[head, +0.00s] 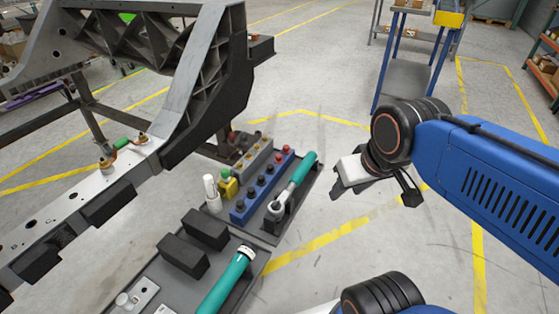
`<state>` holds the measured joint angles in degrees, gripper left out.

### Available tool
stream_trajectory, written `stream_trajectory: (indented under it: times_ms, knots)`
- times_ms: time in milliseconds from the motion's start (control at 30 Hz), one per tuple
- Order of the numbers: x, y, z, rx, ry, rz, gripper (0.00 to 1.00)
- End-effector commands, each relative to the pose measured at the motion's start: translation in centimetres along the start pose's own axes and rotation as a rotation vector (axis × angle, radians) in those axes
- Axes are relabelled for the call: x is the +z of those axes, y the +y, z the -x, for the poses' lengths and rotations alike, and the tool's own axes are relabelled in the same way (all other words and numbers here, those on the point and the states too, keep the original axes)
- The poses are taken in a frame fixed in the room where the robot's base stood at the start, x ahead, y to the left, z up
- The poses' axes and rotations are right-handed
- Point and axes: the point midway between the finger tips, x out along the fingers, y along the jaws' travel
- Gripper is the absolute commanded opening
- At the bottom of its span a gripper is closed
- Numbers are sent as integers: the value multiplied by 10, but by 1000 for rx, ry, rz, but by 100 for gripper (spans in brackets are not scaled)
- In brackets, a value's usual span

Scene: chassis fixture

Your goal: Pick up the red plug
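Two small red plug tops show at the far end of the blue rack on the tray: one red plug (287,150) and, just in front of it, another red top (277,159). I cannot tell from this view which is the task's plug. Several dark plugs stand in a row along the blue rack (240,216). My gripper (375,195) is to the right of the tray, above the floor. Its dark fingers are spread apart with nothing between them.
A teal-handled ratchet (302,169) lies right beside the blue rack. A green-topped yellow piece (227,185) and white bottle (210,190) stand left of it. A large grey chassis frame (190,85) rises at the left. A teal tool (228,282) lies nearer.

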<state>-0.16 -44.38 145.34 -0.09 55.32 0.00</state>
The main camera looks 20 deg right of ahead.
Motion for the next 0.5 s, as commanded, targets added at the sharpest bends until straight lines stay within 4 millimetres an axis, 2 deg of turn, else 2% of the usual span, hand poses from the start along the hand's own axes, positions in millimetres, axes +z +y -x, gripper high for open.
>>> stream_trajectory:
  times_ms: [267, 367, 500]
  knots:
    - [-3, 0, 1, 0, -4, 12, 40]
    - [-13, -1, 3, 0, -19, 61, 40]
    - [-42, -5, 7, -2, -60, 200, 40]
